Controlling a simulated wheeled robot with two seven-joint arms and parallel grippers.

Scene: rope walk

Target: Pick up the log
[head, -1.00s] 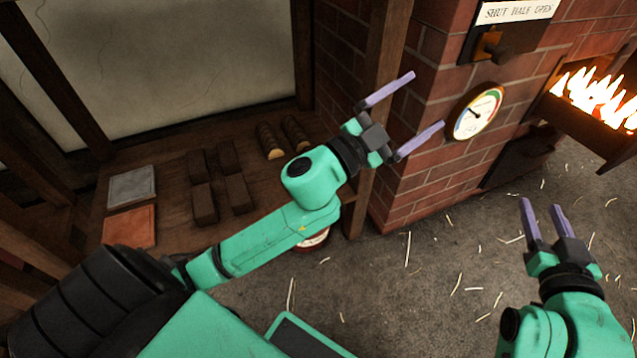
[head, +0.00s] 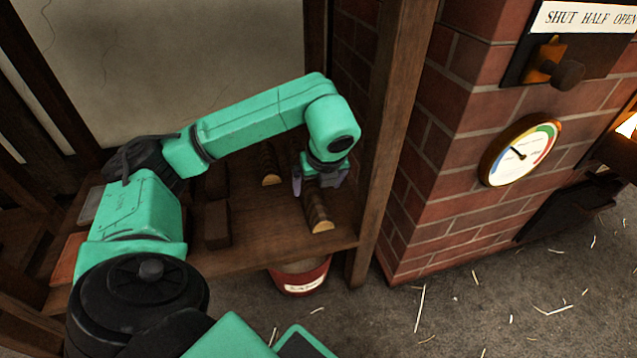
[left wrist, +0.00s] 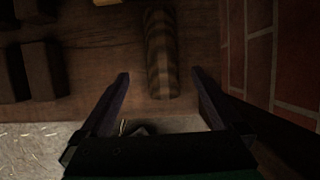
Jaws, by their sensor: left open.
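A striped brown log (head: 318,210) with a pale cut end lies on the wooden shelf (head: 270,235), near its right post. My left gripper (head: 316,187) is open above the log, pointing down, with one finger to each side of it in the head view. In the left wrist view the log (left wrist: 161,55) lies ahead between the lines of the open fingers (left wrist: 160,76), with its near end just beyond the fingertips. No contact shows. My right gripper is out of view.
A second log (head: 271,178) lies to the left, partly behind my arm. Dark blocks (head: 217,224) and an orange-red slab (head: 66,258) share the shelf. A wooden post (head: 385,130) and brick wall (head: 445,170) stand close right. A red bucket (head: 300,280) sits below.

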